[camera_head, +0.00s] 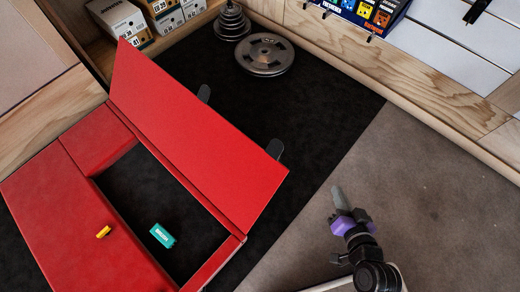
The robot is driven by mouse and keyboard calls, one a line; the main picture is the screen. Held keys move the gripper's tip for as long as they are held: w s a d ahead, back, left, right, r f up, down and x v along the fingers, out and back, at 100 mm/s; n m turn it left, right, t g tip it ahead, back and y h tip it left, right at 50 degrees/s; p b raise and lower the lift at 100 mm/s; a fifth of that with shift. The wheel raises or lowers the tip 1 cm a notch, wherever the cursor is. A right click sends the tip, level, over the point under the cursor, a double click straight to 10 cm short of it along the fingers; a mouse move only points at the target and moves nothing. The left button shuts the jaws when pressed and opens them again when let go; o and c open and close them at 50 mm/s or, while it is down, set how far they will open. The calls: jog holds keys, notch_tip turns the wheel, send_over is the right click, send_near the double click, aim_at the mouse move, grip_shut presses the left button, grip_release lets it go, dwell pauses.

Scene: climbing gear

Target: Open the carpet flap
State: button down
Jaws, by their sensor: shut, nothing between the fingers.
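The carpet flap (190,130) is a flat red panel. It stands raised and tilted along the right long edge of a rectangular opening in the red mat (85,220). The opening shows a dark bottom (150,195). Two dark grey tabs stick out behind the flap's far side. My gripper (338,196) is to the right of the flap, apart from it, over the grey carpet. Its fingers are shut and hold nothing. It has a purple part behind the fingertips.
A teal box (162,236) is inside the opening. A small yellow object (103,232) lies on the mat's left part. Weight plates (264,55) rest on the black floor at the back. Boxes (122,22) stand at the back left. The grey carpet (430,190) at right is clear.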

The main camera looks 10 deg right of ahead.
jog(key=w+f+m+g+y, duration=0.2)
jog(key=w+f+m+y, duration=0.15)
jog(key=w+f, duration=0.55)
jog(key=m+t+y, duration=0.3)
jog(key=m+y, duration=0.1)
jog(key=y, duration=0.8)
send_near(257, 154)
jog(key=w+d, duration=0.2)
jog(key=shift+y, duration=0.25)
jog(key=w+a+r, duration=0.1)
jog(key=a, duration=0.2)
jog(key=w+a+r+b, duration=0.1)
jog(key=w+a, duration=0.1)
jog(key=a, duration=0.1)
jog(key=w+a+r, duration=0.1)
jog(key=w+a, duration=0.1)
jog(key=a, duration=0.1)
jog(key=shift+a+r+b, duration=0.1)
jog(key=shift+r+b, duration=0.2)
jog(key=shift+r, duration=0.1)
jog(key=shift+s+a+r, duration=0.25)
jog(key=shift+a, duration=0.25)
